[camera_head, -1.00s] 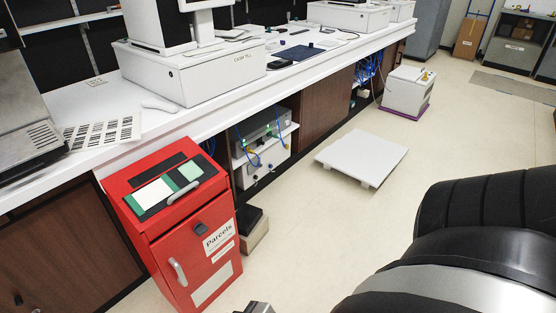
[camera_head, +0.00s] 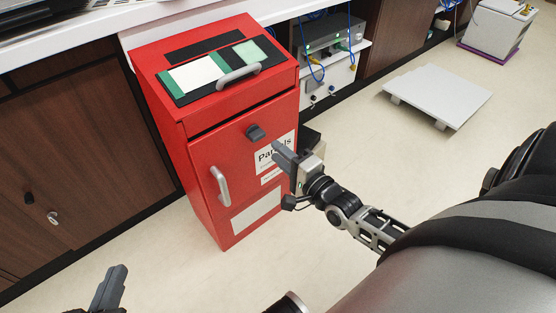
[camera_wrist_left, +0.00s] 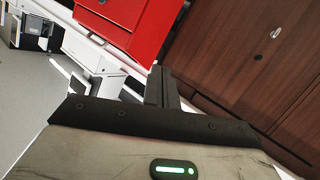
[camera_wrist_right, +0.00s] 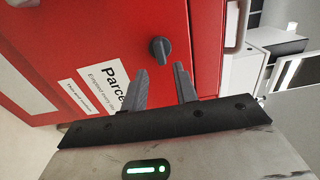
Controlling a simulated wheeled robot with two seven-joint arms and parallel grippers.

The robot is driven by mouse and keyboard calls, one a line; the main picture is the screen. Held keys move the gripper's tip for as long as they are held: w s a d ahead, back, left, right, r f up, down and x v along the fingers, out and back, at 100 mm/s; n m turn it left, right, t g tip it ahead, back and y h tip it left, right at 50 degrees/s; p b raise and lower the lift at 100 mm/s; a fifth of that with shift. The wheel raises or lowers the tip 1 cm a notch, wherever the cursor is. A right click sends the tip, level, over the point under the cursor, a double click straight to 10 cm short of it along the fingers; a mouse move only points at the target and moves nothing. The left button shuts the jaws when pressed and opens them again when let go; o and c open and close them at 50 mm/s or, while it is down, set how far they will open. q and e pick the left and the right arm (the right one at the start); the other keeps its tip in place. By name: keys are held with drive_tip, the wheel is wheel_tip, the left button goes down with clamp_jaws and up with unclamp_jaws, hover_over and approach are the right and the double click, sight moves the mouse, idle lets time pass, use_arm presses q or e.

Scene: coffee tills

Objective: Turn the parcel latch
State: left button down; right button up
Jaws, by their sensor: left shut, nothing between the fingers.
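The red parcel box (camera_head: 205,145) stands in front of the counter, its door closed. The parcel latch (camera_head: 255,132), a small dark grey knob, sits near the door's upper edge. My right gripper (camera_head: 283,152) is open and empty, to the right of and below the latch, in front of the "Parcels" label. In the right wrist view the latch (camera_wrist_right: 158,50) shows beyond the gap between the fingertips (camera_wrist_right: 160,70), apart from them. My left gripper (camera_head: 118,272) is shut and empty at the bottom left; its fingers (camera_wrist_left: 157,75) also show in the left wrist view.
A pale grey handle (camera_head: 220,186) is on the door's left side, and another handle (camera_head: 238,76) is on the box's sloped top. Brown cabinets (camera_head: 75,150) stand to the left. A low white platform (camera_head: 440,95) lies on the floor at the right. The floor before the box is clear.

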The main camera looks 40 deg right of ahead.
sight(260, 138)
drive_tip(key=w, duration=0.2)
drive_tip(key=w+b, duration=0.1)
drive_tip(key=w, duration=0.1)
drive_tip(key=w+b, duration=0.1)
drive_tip(key=w, duration=0.2)
drive_tip(key=shift+a, duration=0.3)
drive_tip(key=c, duration=0.6)
drive_tip(key=m, duration=0.2)
drive_tip(key=shift+m, duration=0.4)
drive_tip(key=m, duration=0.5)
drive_tip(key=shift+m, duration=0.3)
drive_tip(key=m, duration=0.9)
use_arm(q)
drive_tip(key=shift+w+d+r+n+t+h, duration=0.1)
drive_tip(key=shift+d+r+n+t+h, duration=0.3)
drive_tip(key=shift+n, duration=0.1)
use_arm(e)
drive_tip(key=o, duration=0.8)
